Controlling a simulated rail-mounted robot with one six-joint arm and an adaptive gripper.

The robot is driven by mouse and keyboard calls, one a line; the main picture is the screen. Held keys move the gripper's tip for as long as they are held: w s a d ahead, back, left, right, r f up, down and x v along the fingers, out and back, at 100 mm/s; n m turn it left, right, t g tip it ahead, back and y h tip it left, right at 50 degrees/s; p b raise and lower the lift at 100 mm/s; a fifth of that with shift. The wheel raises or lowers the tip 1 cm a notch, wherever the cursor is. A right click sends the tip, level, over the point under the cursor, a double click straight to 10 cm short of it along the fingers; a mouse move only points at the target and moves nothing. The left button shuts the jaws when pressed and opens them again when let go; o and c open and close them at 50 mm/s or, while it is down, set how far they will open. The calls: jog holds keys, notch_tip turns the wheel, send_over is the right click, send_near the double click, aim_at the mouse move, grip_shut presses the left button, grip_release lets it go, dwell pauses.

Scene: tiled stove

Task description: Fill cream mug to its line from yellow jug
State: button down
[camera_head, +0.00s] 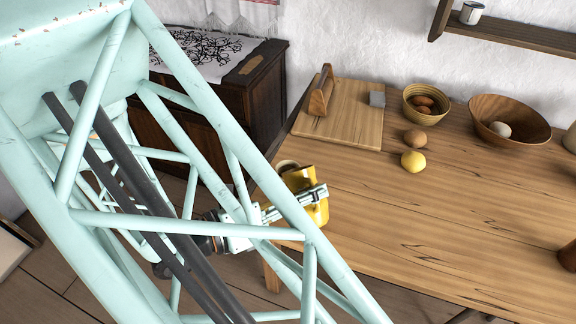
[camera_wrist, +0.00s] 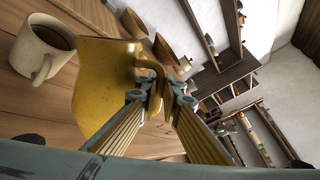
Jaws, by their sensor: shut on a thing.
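The yellow jug (camera_head: 316,212) is at the near left edge of the wooden table, partly hidden by my arm's frame. In the wrist view, the jug (camera_wrist: 105,75) fills the middle left. My gripper (camera_head: 300,203) is shut on the jug's handle; its fingers (camera_wrist: 160,88) show in the wrist view. The cream mug (camera_wrist: 38,62) stands on the table beside the jug, its handle toward the jug, with brown liquid inside. Its fill line cannot be made out. In the head view, the mug is mostly hidden behind the jug. The jug's tilt is hard to tell.
A cutting board (camera_head: 345,125) lies behind the jug. The table's middle is clear.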

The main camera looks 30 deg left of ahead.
aim_at(308, 178)
jog(key=shift+w+a+r+n+g+h+p, duration=0.1)
jog(key=shift+w+a+r+n+p, duration=0.1)
jog(key=shift+a+r+n+p, duration=0.35)
jog(key=shift+w+a+r+n+g+h+p, duration=0.15)
jog(key=shift+r+n+p, duration=0.35)
jog(key=shift+p, duration=0.5)
jog(key=shift+w+a+r+n+g+h+p, duration=0.1)
jog(key=shift+w+a+r+n+p, duration=0.2)
jog(key=shift+r+p, duration=0.45)
dwell(1.1)
jog(key=shift+w+a+r+n+p, duration=0.4)
jog(key=shift+a+r+n+p, duration=0.3)
jog(key=shift+n+p, duration=0.25)
dwell(3.6)
